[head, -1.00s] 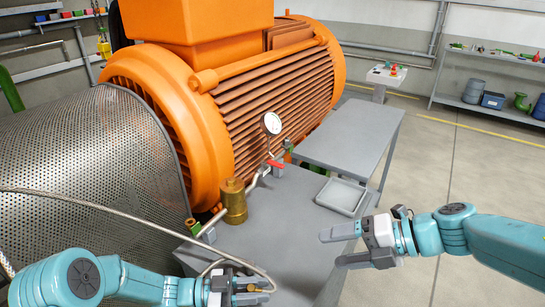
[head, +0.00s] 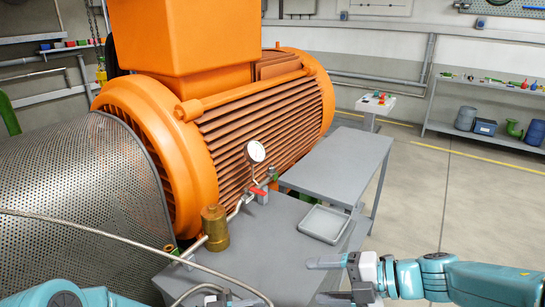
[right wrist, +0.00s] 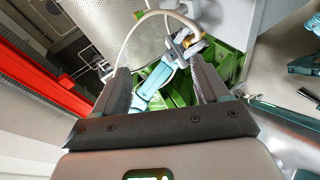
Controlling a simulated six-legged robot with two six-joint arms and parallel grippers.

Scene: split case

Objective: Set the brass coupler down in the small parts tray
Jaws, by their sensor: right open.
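The small parts tray (head: 323,224), shallow, grey and empty, lies on the grey bench right of the gauge. My right gripper (head: 322,281) is open and empty in front of the tray, its fingers pointing left; its spread fingers (right wrist: 160,68) also frame the right wrist view. My left gripper (head: 220,299) is at the bottom edge of the head view, mostly cut off. In the right wrist view my left gripper (right wrist: 184,42) has a small brass-coloured piece, apparently the brass coupler (right wrist: 203,47), at its fingers. The coupler's fit there is too small to tell exactly.
A braided hose (head: 110,229) loops from the left to my left gripper. A brass cylinder (head: 214,229), a gauge (head: 254,152) and a red-handled valve (head: 258,191) stand along the pipe. The orange motor (head: 235,115) rises behind. The bench (head: 265,250) is clear before the tray.

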